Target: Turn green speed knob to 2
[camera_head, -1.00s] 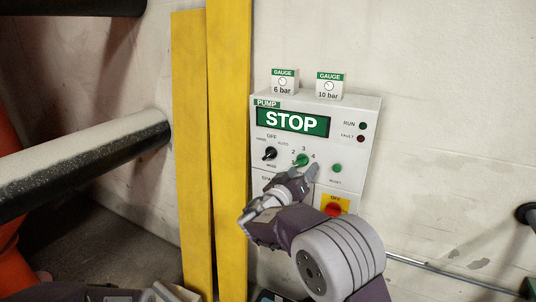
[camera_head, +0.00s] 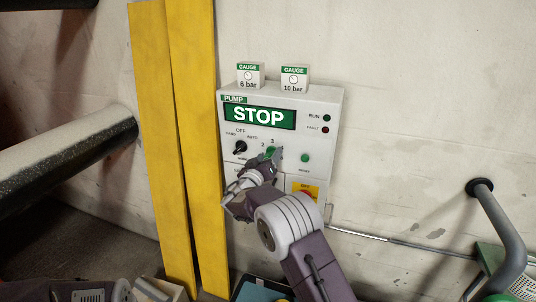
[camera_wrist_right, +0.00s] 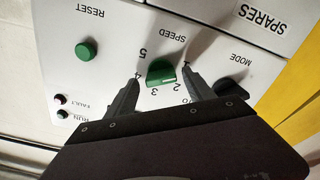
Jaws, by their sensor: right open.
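The green speed knob (camera_wrist_right: 161,72) is on the white pump panel (camera_head: 330,130). In the right wrist view, upside down, it sits between the fingers of my right gripper (camera_wrist_right: 163,77), with a gap visible on each side. The scale numbers around it include 2, 3, 4 and 5. A pale mark on the knob appears to face the 2, but is small. In the head view my right gripper (camera_head: 269,163) is open at the panel and partly hides the knob (camera_head: 271,152). No left gripper fingers show.
The black mode knob (camera_head: 240,147) is left of the speed knob, and the green reset button (camera_head: 305,158) is right. A yellow-backed switch (camera_head: 305,190) lies below. Yellow boards (camera_head: 196,140) stand left of the panel. The display (camera_head: 260,116) reads STOP.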

